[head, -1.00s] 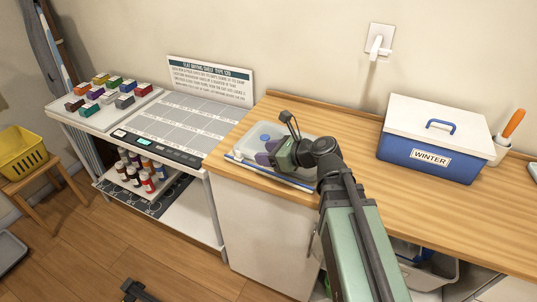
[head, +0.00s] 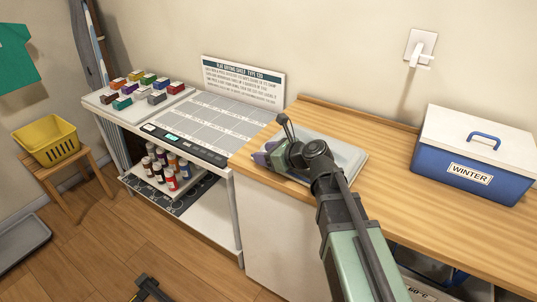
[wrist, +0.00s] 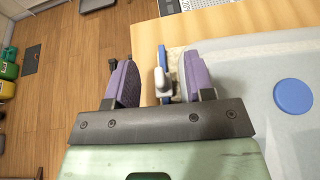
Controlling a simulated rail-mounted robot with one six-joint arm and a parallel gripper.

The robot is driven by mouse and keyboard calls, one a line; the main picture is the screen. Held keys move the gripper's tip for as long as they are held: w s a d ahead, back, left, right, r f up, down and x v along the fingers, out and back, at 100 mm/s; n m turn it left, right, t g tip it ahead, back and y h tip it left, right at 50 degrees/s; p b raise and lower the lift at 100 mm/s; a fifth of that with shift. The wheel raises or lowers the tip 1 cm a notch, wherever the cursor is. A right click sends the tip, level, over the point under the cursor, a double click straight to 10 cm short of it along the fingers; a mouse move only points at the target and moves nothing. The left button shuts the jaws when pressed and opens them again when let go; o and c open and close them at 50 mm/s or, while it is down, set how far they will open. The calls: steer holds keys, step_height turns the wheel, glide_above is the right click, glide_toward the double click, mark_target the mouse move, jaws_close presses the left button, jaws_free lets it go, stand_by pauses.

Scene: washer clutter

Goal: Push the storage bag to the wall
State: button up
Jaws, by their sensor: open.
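The storage bag (head: 345,153) is a flat, pale, translucent bag lying on the wooden counter, partly hidden by my arm in the head view. In the wrist view the bag (wrist: 285,135) fills the right side, with a round blue valve (wrist: 293,96) and a blue closure with a pale slider (wrist: 165,80) along its left edge. My gripper (head: 268,154) is at the bag's left end. In the wrist view my gripper (wrist: 161,82) is open, its purple fingers on either side of the slider. Whether they touch it I cannot tell. The wall (head: 345,65) is behind the counter.
A blue WINTER box (head: 470,165) with a white lid stands right on the counter (head: 400,185). Left of the counter is a drying shelf (head: 215,125) with a sign (head: 243,82) behind it. The counter between bag and wall looks clear.

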jaws_close()
steer(key=shift+w+d, duration=0.1)
steer(key=shift+w, duration=0.05)
